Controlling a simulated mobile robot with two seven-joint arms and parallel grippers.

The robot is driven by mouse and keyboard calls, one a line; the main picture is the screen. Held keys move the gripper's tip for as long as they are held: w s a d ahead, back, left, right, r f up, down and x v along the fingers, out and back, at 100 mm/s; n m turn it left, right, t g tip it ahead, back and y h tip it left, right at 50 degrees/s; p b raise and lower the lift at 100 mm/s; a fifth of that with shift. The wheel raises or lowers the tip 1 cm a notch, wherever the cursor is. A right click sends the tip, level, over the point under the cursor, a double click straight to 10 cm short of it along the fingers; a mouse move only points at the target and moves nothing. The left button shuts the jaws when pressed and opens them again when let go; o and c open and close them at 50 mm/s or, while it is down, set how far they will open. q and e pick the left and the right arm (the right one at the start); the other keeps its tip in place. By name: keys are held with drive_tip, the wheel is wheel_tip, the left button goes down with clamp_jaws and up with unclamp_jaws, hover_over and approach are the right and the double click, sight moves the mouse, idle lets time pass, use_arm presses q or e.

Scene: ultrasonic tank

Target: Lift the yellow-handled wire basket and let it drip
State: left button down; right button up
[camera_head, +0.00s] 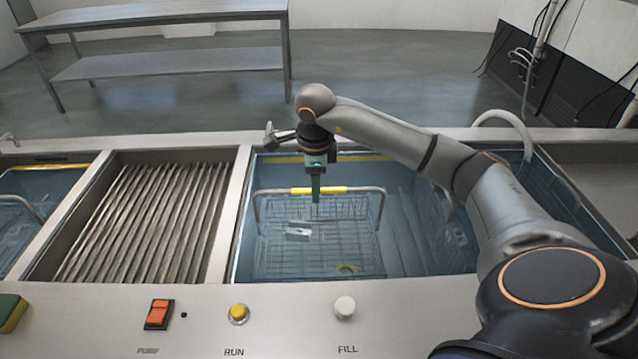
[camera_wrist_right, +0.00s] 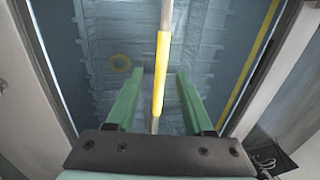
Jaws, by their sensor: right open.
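My right gripper (camera_head: 316,198) points down at the yellow grip in the head view. In the right wrist view, the yellow grip (camera_wrist_right: 160,75) runs between the two green fingers (camera_wrist_right: 156,88), with gaps on both sides, so the gripper is open around or just above it. My left gripper is not in view.
A front panel holds an orange switch (camera_head: 159,314) and two buttons. My right arm covers the tank's right side.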

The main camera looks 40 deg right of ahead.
drive_tip(key=shift+w+d+f, duration=0.1)
drive_tip(key=shift+w+f, duration=0.05)
drive_tip(key=shift+f, duration=0.5)
drive_tip(key=shift+w+d+f, duration=0.1)
drive_tip(key=shift+f, duration=0.55)
clamp_jaws()
drive_tip(key=shift+r, duration=0.15)
